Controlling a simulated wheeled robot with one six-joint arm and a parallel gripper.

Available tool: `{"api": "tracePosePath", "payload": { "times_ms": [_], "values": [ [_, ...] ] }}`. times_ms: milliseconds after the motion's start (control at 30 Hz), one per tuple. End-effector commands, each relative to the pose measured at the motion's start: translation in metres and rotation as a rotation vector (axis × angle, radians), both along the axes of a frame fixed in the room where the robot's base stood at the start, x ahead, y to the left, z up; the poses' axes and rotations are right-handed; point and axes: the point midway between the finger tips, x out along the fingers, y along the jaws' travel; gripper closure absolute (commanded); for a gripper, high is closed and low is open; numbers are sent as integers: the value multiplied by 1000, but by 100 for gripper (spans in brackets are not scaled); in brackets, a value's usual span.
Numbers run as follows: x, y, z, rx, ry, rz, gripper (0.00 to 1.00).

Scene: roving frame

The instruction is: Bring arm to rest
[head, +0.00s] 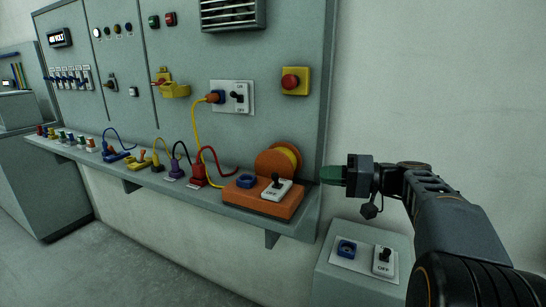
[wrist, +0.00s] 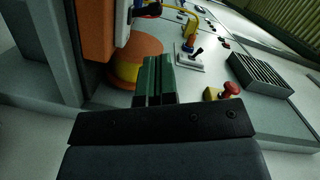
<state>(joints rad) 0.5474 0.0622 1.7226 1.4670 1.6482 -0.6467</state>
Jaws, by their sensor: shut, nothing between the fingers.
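My gripper (head: 331,175) is at the right of the head view, held level in front of the wall just past the right end of the panel shelf. Its green fingers are together with nothing between them. In the wrist view the green fingers (wrist: 154,80) lie side by side, pointing toward the orange reel unit. My arm comes in from the lower right, bent, and the gripper hangs above the grey box and apart from it.
An orange reel unit (head: 248,202) with a switch stands on the shelf (head: 165,183) close left of my gripper. A grey box (head: 336,285) with a socket and switch is below. A red emergency button (head: 290,82) is on the panel. Bare wall (head: 440,80) lies right.

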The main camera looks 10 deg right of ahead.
Motion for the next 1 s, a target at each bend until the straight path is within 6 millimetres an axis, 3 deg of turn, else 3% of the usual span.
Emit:
{"api": "tracePosePath", "payload": {
  "times_ms": [167,300,400,600,700,1000],
  "values": [
    [-17,34,16,-136,157,12,100],
    [-51,67,19,-370,351,2,100],
    [-82,77,19,-569,451,-21,100],
    [-133,72,26,-939,499,-91,100],
    [-149,65,32,-1080,470,-123,100],
    [-168,50,43,-1293,368,-175,100]
  ]
}}
